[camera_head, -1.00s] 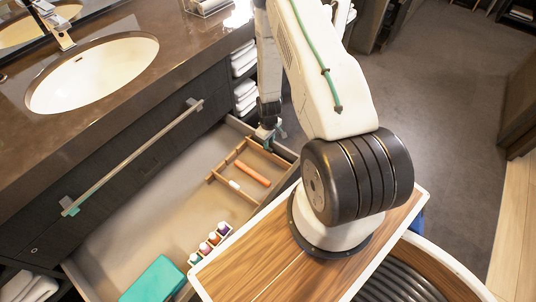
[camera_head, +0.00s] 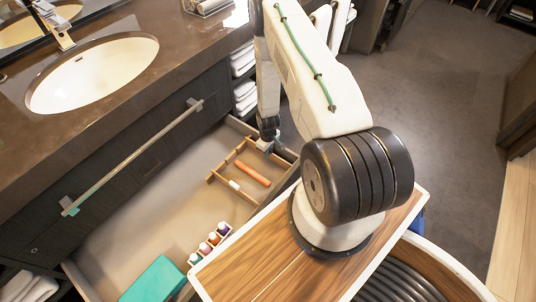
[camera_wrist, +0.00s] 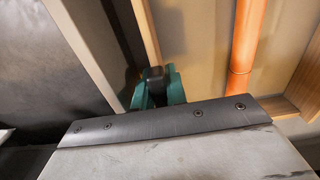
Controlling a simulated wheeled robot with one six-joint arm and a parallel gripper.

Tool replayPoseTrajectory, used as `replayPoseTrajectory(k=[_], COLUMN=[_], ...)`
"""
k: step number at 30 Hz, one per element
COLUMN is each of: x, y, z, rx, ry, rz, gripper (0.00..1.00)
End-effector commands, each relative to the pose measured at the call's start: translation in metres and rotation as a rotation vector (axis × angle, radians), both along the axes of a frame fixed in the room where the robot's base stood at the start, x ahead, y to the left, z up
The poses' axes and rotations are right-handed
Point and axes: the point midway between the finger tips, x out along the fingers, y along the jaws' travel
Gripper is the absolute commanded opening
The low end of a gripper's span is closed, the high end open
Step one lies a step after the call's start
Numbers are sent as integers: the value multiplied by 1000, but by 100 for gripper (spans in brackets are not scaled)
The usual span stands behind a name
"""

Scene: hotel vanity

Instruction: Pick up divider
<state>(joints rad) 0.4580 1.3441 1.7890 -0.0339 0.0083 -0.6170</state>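The divider (camera_head: 222,165) is a light wooden frame with open compartments, lying at the right end of the open drawer in the head view. An orange cylinder (camera_head: 253,174) and a small white piece (camera_head: 234,185) lie within it. My gripper (camera_head: 267,146) is down at the divider's far right corner, where my arm partly hides it. In the wrist view a wooden wall of the divider (camera_wrist: 142,28) runs in between the green fingers of my gripper (camera_wrist: 157,86). The fingers are close together and appear closed on this wall; their tips are partly hidden.
The drawer (camera_head: 150,215) also holds several small bottles (camera_head: 208,246) and a teal box (camera_head: 154,281). Its far right wall is close beside my gripper. The counter with the sink (camera_head: 92,75) rises behind. The drawer's middle floor is bare.

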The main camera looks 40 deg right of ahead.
Motion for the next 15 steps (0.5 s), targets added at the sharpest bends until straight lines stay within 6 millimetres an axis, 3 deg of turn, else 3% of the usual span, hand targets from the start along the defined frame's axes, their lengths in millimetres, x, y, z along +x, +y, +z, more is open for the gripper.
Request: replayPoseTrajectory(k=[15], x=[1], y=[0], z=[9], rx=[-1], ry=[-1], rz=[0], gripper=[0])
